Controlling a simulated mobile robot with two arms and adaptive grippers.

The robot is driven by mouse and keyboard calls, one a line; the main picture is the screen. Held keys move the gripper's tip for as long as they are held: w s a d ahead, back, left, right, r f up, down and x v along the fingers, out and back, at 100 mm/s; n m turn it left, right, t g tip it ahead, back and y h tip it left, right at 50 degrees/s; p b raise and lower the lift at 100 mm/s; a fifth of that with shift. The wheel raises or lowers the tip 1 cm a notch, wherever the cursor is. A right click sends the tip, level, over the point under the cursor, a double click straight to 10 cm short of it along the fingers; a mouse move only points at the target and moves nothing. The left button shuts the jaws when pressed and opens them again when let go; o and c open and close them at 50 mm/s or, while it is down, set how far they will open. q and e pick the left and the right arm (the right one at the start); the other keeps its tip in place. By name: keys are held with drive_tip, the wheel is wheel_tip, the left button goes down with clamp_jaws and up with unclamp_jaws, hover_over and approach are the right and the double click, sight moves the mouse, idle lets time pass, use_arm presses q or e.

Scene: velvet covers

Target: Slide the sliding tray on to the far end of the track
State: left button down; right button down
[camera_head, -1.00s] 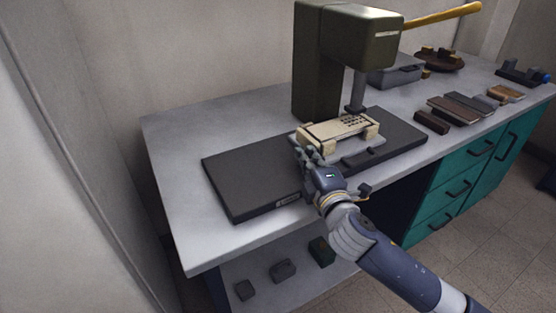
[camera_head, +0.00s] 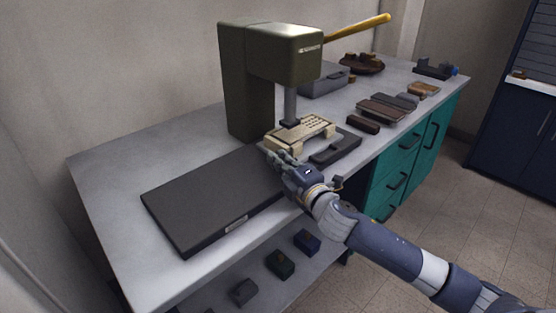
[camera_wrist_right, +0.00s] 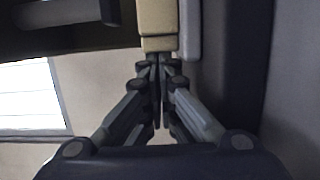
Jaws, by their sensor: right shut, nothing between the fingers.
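The sliding tray (camera_head: 346,138) is a light grey plate bearing a cream slotted block (camera_head: 322,124). It sits at the right part of the dark flat track (camera_head: 205,197), close to its right end, partly past the ram of the olive press. My right gripper (camera_head: 274,158) is shut and empty, at the left end of the tray. In the right wrist view its fingertips (camera_wrist_right: 158,62) are right at a cream block end (camera_wrist_right: 157,28), seemingly touching it; a grey edge (camera_wrist_right: 190,30) shows beside it. My left gripper is not in view.
The olive press (camera_head: 248,80) stands behind the track. A grey box (camera_head: 325,78) and several dark and brown flat pieces (camera_head: 385,108) lie farther right on the bench (camera_head: 110,180). A shelf below holds small dark blocks (camera_head: 281,263). The left track is bare.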

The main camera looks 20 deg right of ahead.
drive_tip(key=shift+d, duration=0.2)
drive_tip(key=shift+s, duration=0.5)
drive_tip(key=s, duration=1.1)
drive_tip(key=shift+d, duration=0.25)
